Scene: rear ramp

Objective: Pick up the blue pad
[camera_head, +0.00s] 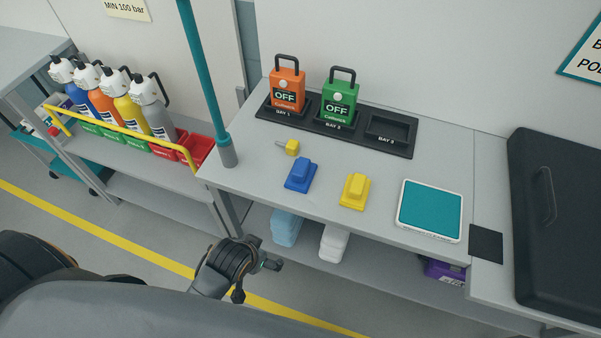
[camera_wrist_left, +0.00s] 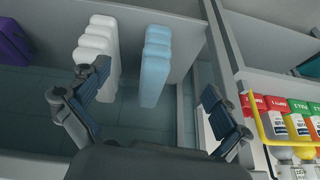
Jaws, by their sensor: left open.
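The blue pad (camera_head: 300,176), a block with a raised grip on top, lies on the grey worktop (camera_head: 265,200) near its front edge, in the head view. A similar yellow pad (camera_head: 355,191) lies to its right. My left gripper (camera_head: 257,266) is low in front of the bench, below and left of the blue pad, and apart from it. In the left wrist view its two fingers (camera_wrist_left: 155,90) are spread, with nothing held. That view shows the lower shelf; the blue pad is not in it. My right gripper is not in view.
A small yellow item (camera_head: 292,148) lies just behind the blue pad. A teal post (camera_head: 205,75) rises to its left. Behind stands a black holder (camera_head: 400,148) with orange and green units. Light-blue (camera_wrist_left: 155,65) and white (camera_wrist_left: 97,50) stacks lie on the lower shelf.

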